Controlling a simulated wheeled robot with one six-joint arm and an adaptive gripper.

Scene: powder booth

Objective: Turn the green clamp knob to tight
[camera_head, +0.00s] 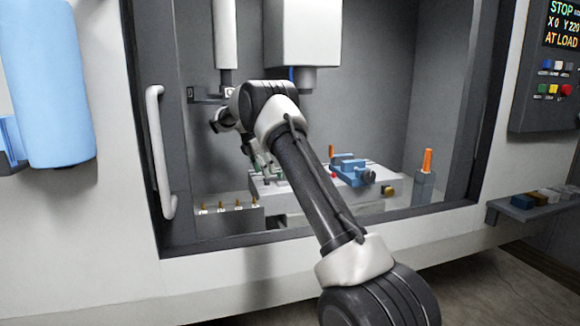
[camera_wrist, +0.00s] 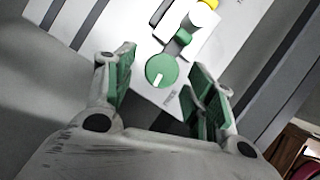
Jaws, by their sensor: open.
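The green clamp knob (camera_wrist: 161,71) is a round disc with a white mark on its lower part, seen in the wrist view on a pale plate. Lettering on the plate beside it is too blurred to read. My gripper (camera_wrist: 168,85) is open, with a green-padded finger on each side of the knob in the picture; I cannot tell whether either touches it. A small green piece and a white cylinder with a yellow end (camera_wrist: 207,8) lie just beyond the knob. In the head view my gripper (camera_head: 262,160) reaches down at the left of the pale table (camera_head: 300,192), and the knob is hidden.
A blue vise (camera_head: 352,170) stands right of my arm on the table. An orange-handled tool (camera_head: 427,161) stands upright at the right. A grey rack (camera_head: 232,221) with several orange-tipped pieces is at left. A white spindle head (camera_head: 303,35) hangs above. The door handle (camera_head: 160,150) borders the opening.

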